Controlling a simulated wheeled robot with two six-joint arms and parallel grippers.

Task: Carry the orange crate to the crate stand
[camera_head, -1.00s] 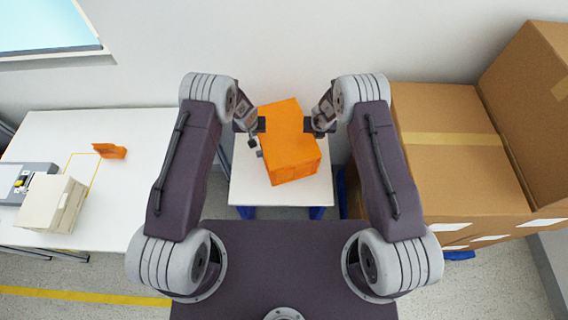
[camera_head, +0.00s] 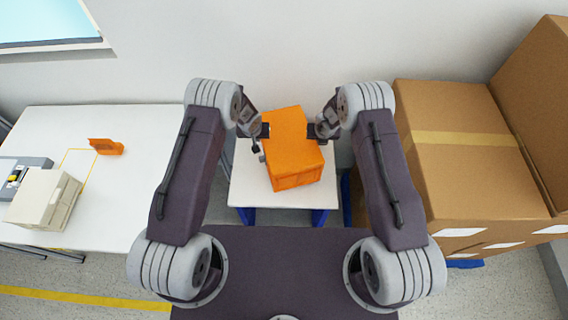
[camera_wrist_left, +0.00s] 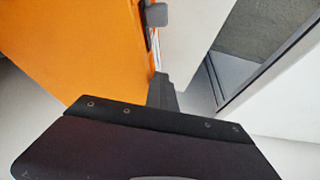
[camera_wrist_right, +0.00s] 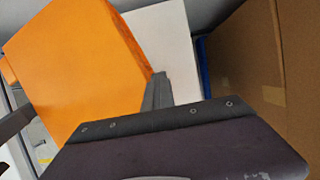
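The orange crate (camera_head: 293,150) is between my two grippers in the head view, turned slightly, over a small white-topped stand with blue legs (camera_head: 240,190). I cannot tell whether it rests on that top. My left gripper (camera_head: 264,131) is at the crate's left side, with its fingers together; the crate's orange face (camera_wrist_left: 95,50) fills the upper left of the left wrist view. My right gripper (camera_head: 311,131) is at the right side, its fingers together beside the crate's edge (camera_wrist_right: 85,70) in the right wrist view. Neither wrist view shows clearly whether the fingers touch the crate.
A long white table (camera_head: 110,180) at the left holds a beige box (camera_head: 45,198), an orange bracket (camera_head: 105,146) and a grey device (camera_head: 30,165). Large cardboard boxes (camera_head: 465,165) stand close on the right. A wall is behind the stand. Floor with a yellow line (camera_head: 80,298) shows at lower left.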

